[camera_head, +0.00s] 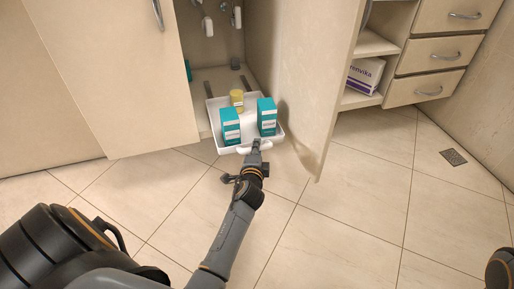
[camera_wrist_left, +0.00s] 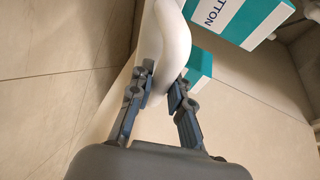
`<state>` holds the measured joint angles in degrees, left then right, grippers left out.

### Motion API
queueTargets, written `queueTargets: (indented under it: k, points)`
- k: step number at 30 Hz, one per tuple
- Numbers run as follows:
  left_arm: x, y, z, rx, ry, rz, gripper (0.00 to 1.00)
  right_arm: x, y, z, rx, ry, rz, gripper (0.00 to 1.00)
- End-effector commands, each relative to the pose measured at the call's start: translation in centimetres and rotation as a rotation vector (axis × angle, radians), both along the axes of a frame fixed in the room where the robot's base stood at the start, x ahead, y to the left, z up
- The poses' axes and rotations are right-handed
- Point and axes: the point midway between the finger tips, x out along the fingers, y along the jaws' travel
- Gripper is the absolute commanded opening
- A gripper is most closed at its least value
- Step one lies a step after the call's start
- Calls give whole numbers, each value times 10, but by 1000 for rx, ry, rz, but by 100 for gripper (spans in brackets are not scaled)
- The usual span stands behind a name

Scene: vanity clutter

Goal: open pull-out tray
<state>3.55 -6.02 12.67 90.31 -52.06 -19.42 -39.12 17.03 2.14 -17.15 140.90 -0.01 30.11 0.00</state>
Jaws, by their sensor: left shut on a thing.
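The white pull-out tray (camera_head: 248,117) juts out of the open cabinet at floor level, between the two doors. It holds two teal-and-white boxes, one at left (camera_head: 230,127) and one at right (camera_head: 267,117), and a yellow container (camera_head: 237,98) behind them. My left gripper (camera_head: 255,147) is at the tray's front, shut on its white handle (camera_head: 244,150). In the left wrist view the white handle (camera_wrist_left: 168,45) passes between the fingers (camera_wrist_left: 160,90), with a teal-and-white box (camera_wrist_left: 240,18) beyond. The right gripper is not seen.
The open right door (camera_head: 318,90) stands close beside the tray, and the left door (camera_head: 110,75) is on the other side. Drawers (camera_head: 432,55) and a shelf with a white-and-purple box (camera_head: 365,75) are at right. The tiled floor (camera_head: 330,230) in front is clear.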

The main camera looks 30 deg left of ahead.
Motion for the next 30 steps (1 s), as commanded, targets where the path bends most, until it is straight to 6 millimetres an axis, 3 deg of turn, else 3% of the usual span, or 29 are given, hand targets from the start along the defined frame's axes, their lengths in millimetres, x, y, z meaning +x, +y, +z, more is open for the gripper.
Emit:
queueTargets:
  k: [9, 10, 13, 14, 23, 30]
  points:
    - [-1, 0, -1, -1, 3, 1, 0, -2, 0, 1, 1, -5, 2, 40]
    - [-1, 0, -1, -1, 3, 1, 20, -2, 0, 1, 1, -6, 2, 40]
    - [0, 0, -1, -1, 2, 1, 40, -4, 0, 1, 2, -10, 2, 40]
    - [0, 0, -1, -1, 2, 1, 42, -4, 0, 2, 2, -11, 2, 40]
    - [-2, -1, 0, 0, 1, 0, 42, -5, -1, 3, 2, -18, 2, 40]
    - [-30, -15, 5, -1, 2, -1, 42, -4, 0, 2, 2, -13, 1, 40]
